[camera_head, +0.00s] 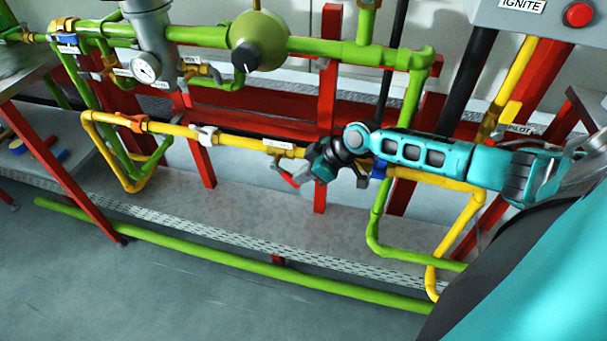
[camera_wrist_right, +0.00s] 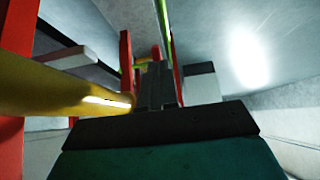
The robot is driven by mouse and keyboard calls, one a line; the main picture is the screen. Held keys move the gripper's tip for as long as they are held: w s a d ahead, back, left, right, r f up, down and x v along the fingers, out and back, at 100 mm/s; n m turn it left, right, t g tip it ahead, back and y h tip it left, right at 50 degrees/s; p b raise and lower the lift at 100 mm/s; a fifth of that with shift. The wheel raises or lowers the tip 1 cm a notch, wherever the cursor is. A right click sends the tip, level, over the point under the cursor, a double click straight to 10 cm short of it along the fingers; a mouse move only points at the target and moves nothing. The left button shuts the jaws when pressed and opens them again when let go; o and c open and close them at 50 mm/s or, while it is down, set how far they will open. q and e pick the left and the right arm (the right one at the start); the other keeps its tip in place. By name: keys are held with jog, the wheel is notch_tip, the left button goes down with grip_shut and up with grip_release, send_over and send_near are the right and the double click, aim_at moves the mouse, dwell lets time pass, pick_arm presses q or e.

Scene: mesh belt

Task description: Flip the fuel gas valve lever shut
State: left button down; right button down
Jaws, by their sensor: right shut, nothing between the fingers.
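The yellow gas pipe (camera_head: 240,141) runs across the red frame, with a small white label (camera_head: 278,145) too small to read. A short lever with a red end (camera_head: 290,178) hangs below the pipe just left of my right gripper; I cannot tell for sure that it is the fuel gas valve lever. My right gripper (camera_head: 318,170) is at the pipe, close to this lever, with its fingers shut and empty. In the right wrist view the dark fingers (camera_wrist_right: 157,86) are together, with the yellow pipe (camera_wrist_right: 50,88) beside them on the left. My left gripper is not in view.
Green pipes (camera_head: 330,48) run above, and a red post (camera_head: 327,90) stands behind my gripper.

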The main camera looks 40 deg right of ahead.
dwell(0.4)
pick_arm(q)
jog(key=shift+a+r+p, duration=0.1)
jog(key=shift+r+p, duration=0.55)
jog(key=shift+p, duration=0.05)
pick_arm(e)
jog(key=shift+r, duration=0.8)
pick_arm(q)
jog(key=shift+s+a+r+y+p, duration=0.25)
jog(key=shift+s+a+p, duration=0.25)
jog(key=shift+p, duration=0.55)
pick_arm(e)
jog(key=v, duration=1.3)
jog(key=shift+w, duration=0.1)
